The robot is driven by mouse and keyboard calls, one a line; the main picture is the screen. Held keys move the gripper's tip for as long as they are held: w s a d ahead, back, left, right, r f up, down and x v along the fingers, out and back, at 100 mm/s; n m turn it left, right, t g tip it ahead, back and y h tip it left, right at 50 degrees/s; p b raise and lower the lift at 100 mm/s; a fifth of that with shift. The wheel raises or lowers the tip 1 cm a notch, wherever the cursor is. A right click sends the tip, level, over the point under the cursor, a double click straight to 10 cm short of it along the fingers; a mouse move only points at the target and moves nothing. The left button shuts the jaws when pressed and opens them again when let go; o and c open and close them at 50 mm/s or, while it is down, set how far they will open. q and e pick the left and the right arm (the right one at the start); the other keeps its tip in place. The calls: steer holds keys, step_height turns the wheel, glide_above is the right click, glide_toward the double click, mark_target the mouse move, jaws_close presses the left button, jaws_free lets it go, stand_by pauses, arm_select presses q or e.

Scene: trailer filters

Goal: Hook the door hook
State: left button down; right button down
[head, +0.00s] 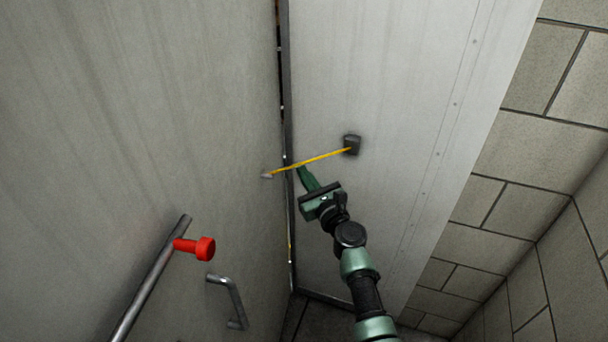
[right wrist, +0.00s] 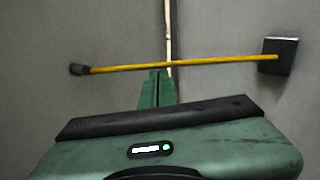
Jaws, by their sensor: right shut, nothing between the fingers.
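The door hook (head: 318,158) is a thin yellow rod. It runs from a dark mounting block (head: 352,144) on the right panel, across the door gap, to a small grey catch (head: 266,175) on the left door. In the right wrist view the yellow rod (right wrist: 200,62) lies nearly level, its left end meeting the dark catch (right wrist: 79,69). I cannot tell whether it sits inside the catch. My right gripper (head: 302,171) is shut and empty, its fingertips (right wrist: 157,76) just below the rod's middle; contact is unclear. My left gripper is not in view.
The left door (head: 130,120) carries a grey bar with a red knob (head: 205,248) and a metal pull handle (head: 236,300). The right panel (head: 400,80) is flat and clear around the block. A block wall (head: 540,150) stands at the right.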

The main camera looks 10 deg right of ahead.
steer(key=shift+r, duration=0.3)
steer(key=shift+r, duration=0.2)
steer(key=f+v, duration=0.1)
steer(key=v, duration=0.6)
steer(key=shift+s, duration=0.35)
steer(key=shift+d, duration=0.1)
